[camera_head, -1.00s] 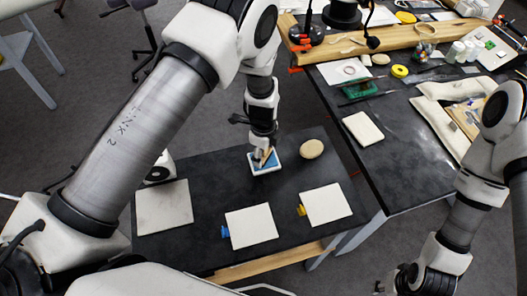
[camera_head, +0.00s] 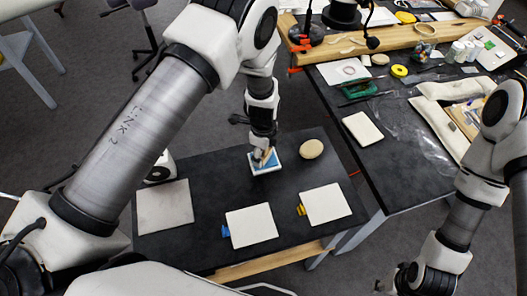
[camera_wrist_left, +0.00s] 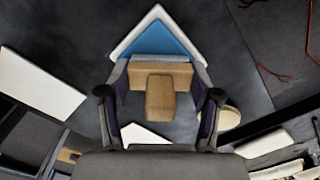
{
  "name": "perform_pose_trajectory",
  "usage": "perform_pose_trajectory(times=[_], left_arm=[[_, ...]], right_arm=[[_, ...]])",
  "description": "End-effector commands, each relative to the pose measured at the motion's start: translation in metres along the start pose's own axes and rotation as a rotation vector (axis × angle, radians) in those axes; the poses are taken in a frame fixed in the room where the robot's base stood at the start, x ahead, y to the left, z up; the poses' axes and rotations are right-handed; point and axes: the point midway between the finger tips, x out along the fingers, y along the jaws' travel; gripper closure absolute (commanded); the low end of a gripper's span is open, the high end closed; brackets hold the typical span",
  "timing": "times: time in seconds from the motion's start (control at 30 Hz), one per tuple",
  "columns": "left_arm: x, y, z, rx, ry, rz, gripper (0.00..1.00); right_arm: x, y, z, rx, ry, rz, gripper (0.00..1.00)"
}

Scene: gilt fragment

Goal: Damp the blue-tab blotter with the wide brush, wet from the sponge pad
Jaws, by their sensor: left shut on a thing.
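My left gripper (camera_head: 262,154) is shut on the wide brush (camera_wrist_left: 160,95), a tan wooden block with a short handle and a pale bristle edge. The brush is at the blue sponge pad (camera_head: 265,167) in its white tray (camera_wrist_left: 129,38). The bristles overlap the pad's near part in the left wrist view; whether they press on it I cannot tell. The blue-tab blotter (camera_head: 251,226), a white square with a blue tab (camera_head: 225,231), lies flat at the front of the dark table. My right gripper (camera_head: 382,287) is partly visible at the bottom right; its fingers are unclear.
A yellow-tab blotter (camera_head: 325,204) lies right of the blue-tab one. A greyish square sheet (camera_head: 165,207) lies at the left. A beige oval (camera_head: 311,149) sits right of the tray. A cluttered bench (camera_head: 400,165) stands at the right.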

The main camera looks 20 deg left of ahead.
Motion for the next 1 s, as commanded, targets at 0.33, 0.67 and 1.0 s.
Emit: perform_pose_trajectory(times=[0.33,0.67,1.0], left_arm=[[-0.003,0.001,0.0,0.0,0.0,0.004,0.64],[-0.036,0.001,0.0,0.0,0.0,0.002,0.64],[-0.065,0.0,0.0,-0.001,0.0,0.001,0.64]], right_arm=[[-0.004,0.0,0.0,0.0,0.0,0.0,0.6],[-0.037,0.0,0.0,0.0,0.0,0.0,0.6],[-0.054,0.0,0.0,0.0,0.0,0.0,0.6]])
